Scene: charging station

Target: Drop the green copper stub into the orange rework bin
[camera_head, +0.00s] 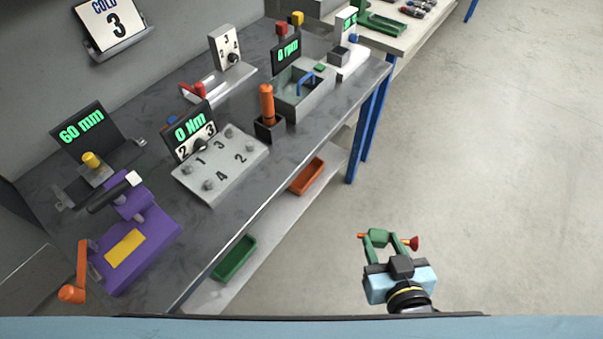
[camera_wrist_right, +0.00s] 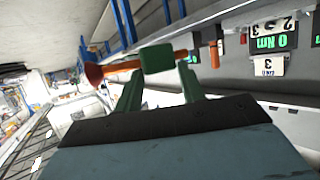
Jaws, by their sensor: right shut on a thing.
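My right gripper (camera_head: 379,239) is at the lower right of the head view, over the open floor. It is shut on the green copper stub (camera_head: 377,236), a copper-orange rod with a green middle block and a flared reddish end. The stub lies crosswise between the green fingers, and its ends stick out on both sides. It also shows in the right wrist view (camera_wrist_right: 157,58). The orange rework bin (camera_head: 307,176) is a shallow tray on the lower shelf under the bench, up and left of my right gripper and apart from it. My left gripper is not in view.
A green bin (camera_head: 235,258) sits on the same lower shelf (camera_head: 265,228), nearer me. The grey bench top (camera_head: 262,164) overhangs the shelf and carries several devices. Blue legs (camera_head: 367,125) stand beyond the orange bin. The floor (camera_head: 480,180) to the right is clear.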

